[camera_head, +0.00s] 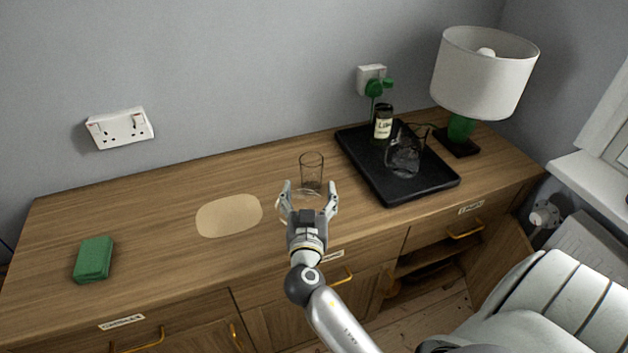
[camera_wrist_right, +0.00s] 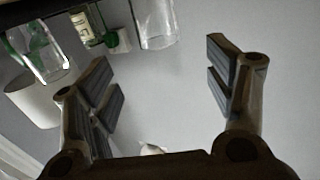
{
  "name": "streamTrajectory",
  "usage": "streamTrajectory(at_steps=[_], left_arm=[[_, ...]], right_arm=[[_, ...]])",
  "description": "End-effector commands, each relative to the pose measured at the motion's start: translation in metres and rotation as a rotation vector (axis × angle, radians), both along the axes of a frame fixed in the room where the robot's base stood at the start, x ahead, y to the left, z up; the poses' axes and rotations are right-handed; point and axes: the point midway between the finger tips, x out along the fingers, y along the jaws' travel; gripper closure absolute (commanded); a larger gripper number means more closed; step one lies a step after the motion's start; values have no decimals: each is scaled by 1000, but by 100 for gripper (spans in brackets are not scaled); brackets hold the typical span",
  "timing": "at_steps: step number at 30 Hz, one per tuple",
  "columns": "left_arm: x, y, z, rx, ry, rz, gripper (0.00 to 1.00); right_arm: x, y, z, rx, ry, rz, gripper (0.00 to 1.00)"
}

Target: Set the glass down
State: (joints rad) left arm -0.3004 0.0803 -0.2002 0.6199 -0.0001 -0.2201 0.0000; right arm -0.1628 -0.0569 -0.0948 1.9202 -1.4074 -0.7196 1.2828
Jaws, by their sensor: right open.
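A clear empty glass (camera_head: 311,170) stands upright on the wooden sideboard, between the beige oval mat (camera_head: 228,215) and the black tray. My right gripper (camera_head: 309,193) is open, low over the sideboard, pointing towards the glass. In the head view its fingers show on either side of the glass's lower part. In the right wrist view the glass (camera_wrist_right: 154,22) hangs at the top edge of the picture, clear of the open fingers (camera_wrist_right: 160,75), with nothing gripped. The gripper partly overlaps the glass's base in the head view. My left gripper is not in view.
The black tray (camera_head: 439,181) holds a dark labelled bottle (camera_head: 382,125) and a clear glass jug (camera_head: 405,157). A lamp (camera_head: 486,75) with a green base stands behind it. A green block (camera_head: 94,259) lies at the left. Clear wood surrounds the mat.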

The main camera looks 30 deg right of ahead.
Motion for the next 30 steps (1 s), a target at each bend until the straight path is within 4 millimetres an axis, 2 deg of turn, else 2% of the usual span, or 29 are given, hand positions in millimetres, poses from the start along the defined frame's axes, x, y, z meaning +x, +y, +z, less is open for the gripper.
streamTrajectory(at_steps=[3,12,22,30], left_arm=[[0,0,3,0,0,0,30],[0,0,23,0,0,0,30],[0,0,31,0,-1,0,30],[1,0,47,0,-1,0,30]], right_arm=[[2,-3,1,-18,2,-2,24],[40,-31,3,-20,2,-2,24],[58,-45,2,-19,3,-3,24],[85,-63,1,-18,2,-3,24]])
